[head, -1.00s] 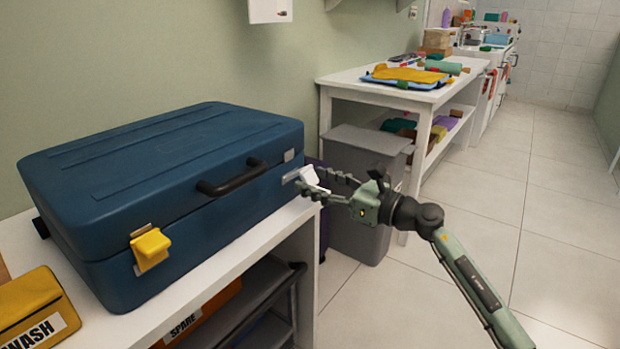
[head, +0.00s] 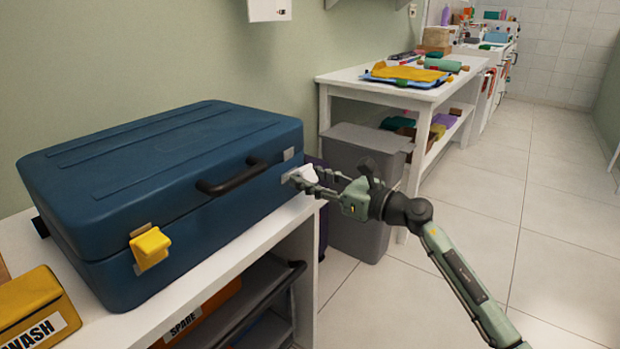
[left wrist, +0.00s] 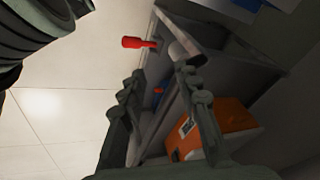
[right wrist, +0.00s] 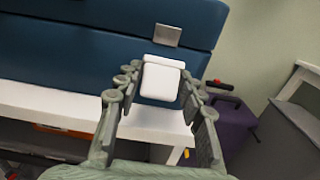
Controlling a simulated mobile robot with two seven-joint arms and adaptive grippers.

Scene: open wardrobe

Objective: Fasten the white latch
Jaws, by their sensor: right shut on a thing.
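The blue case (head: 150,165) lies closed on the white bench. The white latch (right wrist: 161,80) hangs on its front at the right end, tilted outward and below a bare metal catch plate (right wrist: 167,35) on the lid. The latch also shows in the head view (head: 306,173), partly behind my fingers. My right gripper (right wrist: 155,88) is shut on the white latch, with fingers at both its sides. The yellow latch (head: 151,247) sits at the left of the case front, against its metal plate. My left gripper (left wrist: 160,95) is open and empty, facing the shelf below the bench.
A black handle (head: 232,177) sticks out between the latches. A yellow WASH box (head: 38,310) stands left of the case. A grey bin (head: 365,150) and a purple case (right wrist: 228,122) stand right of the bench. Floor at right is clear.

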